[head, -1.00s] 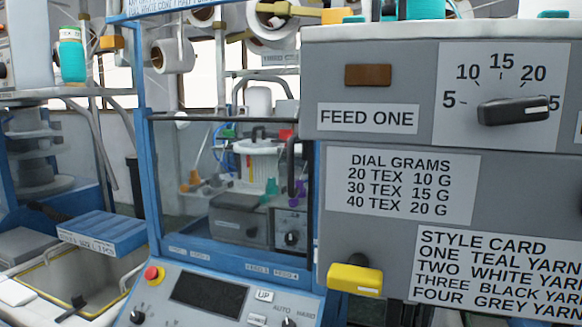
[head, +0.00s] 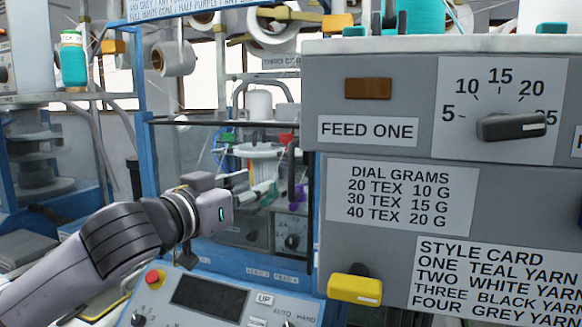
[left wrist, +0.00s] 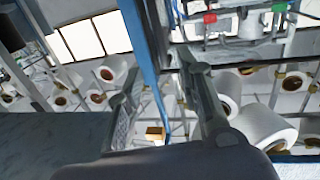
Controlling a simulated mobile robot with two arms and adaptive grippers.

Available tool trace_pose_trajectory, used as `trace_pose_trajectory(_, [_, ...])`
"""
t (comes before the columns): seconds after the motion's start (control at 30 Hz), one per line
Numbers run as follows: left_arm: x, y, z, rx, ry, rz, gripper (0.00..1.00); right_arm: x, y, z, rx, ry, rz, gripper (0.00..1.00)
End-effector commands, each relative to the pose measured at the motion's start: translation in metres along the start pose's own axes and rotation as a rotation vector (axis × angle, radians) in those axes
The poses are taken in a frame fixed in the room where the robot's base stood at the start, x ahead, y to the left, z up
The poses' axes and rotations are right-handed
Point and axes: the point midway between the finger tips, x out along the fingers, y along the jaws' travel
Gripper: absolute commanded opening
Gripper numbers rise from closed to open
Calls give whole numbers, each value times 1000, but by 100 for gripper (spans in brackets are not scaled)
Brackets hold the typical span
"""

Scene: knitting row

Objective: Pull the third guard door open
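A clear guard door (head: 180,140) closes the front of the blue-framed machine in the middle of the head view. The gripper hides part of the door's lower left. My right gripper is in neither view.
A grey feed box (head: 400,150) with labels and a dial stands close on the right, with a yellow knob (head: 354,288) low on it. A control panel (head: 215,298) with a red button (head: 153,277) lies below the door. Yarn cones (left wrist: 262,125) show in the left wrist view.

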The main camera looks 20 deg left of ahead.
Motion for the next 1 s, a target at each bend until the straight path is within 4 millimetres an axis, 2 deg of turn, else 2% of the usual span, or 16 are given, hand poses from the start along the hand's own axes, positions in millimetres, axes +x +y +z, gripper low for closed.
trace_pose_trajectory(0.03, [12, 0, -4, -4, -1, 2, 33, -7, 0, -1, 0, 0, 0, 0])
trace_pose_trajectory(0.3, [72, 0, -4, 0, -1, 0, 33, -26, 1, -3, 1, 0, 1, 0])
trace_pose_trajectory(0.53, [115, 0, -3, 1, -1, 0, 33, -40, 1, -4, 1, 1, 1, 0])
trace_pose_trajectory(0.73, [135, 0, -2, 2, 1, 0, 33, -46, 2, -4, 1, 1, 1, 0])
trace_pose_trajectory(1.0, [139, 0, 0, 3, 1, 0, 33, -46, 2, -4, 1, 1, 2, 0])
